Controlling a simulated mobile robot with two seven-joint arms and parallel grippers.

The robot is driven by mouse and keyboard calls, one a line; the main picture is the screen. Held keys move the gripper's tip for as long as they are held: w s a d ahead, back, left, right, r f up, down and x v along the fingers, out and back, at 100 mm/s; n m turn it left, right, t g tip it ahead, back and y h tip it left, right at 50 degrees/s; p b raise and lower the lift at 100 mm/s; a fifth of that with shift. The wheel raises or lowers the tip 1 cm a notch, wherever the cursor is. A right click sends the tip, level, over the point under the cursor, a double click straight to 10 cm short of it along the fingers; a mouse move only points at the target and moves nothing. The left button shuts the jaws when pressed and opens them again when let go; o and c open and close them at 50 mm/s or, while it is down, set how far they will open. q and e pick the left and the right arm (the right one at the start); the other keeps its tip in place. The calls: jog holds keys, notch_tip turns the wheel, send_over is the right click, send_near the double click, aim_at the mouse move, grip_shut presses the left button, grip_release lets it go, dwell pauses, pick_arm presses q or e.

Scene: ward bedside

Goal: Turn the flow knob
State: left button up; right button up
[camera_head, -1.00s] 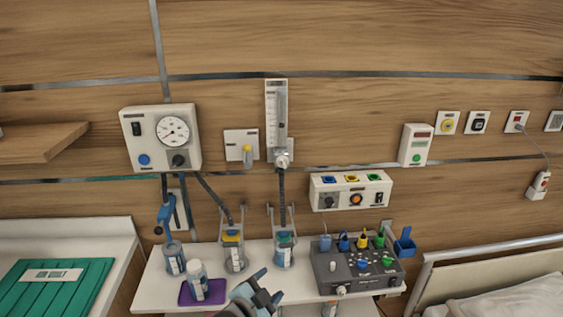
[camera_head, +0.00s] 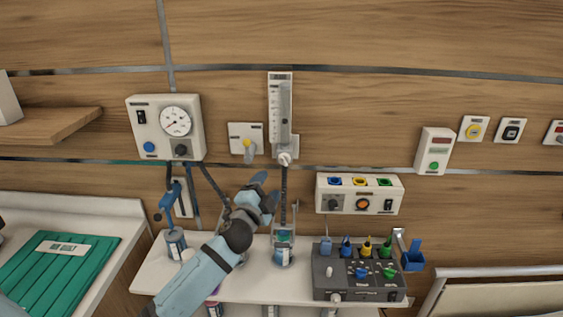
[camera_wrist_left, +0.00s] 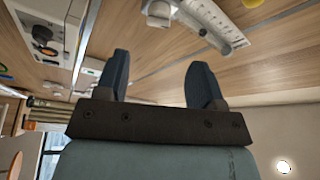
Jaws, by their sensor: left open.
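The flow knob (camera_head: 286,158) is a small pale knob at the foot of the tall white flowmeter (camera_head: 281,108) on the wall. In the left wrist view the knob (camera_wrist_left: 159,11) shows at the top edge, beyond the fingers, with the flowmeter scale (camera_wrist_left: 216,24) to its right. My left gripper (camera_head: 266,191) is open and empty, below and slightly left of the knob in the head view and apart from it. Its two dark fingers (camera_wrist_left: 159,78) stand spread in the wrist view. My right gripper is not in view.
A gauge box (camera_head: 166,128) and a small plate with a yellow-tipped fitting (camera_head: 246,139) are left of the flowmeter. A control box (camera_head: 360,193) is at right. The shelf (camera_head: 300,290) holds bottles and a dark device (camera_head: 358,274). My left arm hides part of the shelf.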

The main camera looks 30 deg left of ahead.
aim_at(283, 163)
pick_arm(q)
jog(key=p+x, duration=0.2)
jog(key=x, duration=0.7)
jog(key=shift+w+r, duration=0.1)
jog(key=shift+w, duration=0.45)
jog(key=shift+c, duration=0.2)
jog(key=c, duration=0.9)
jog(key=n+b, duration=0.1)
jog(key=b, duration=0.2)
jog(key=shift+f, duration=0.35)
jog(key=shift+r+n+y+b, duration=0.15)
jog(key=shift+n+y+b, duration=0.25)
jog(key=shift+n+b, duration=0.15)
jog(key=shift+r, duration=0.1)
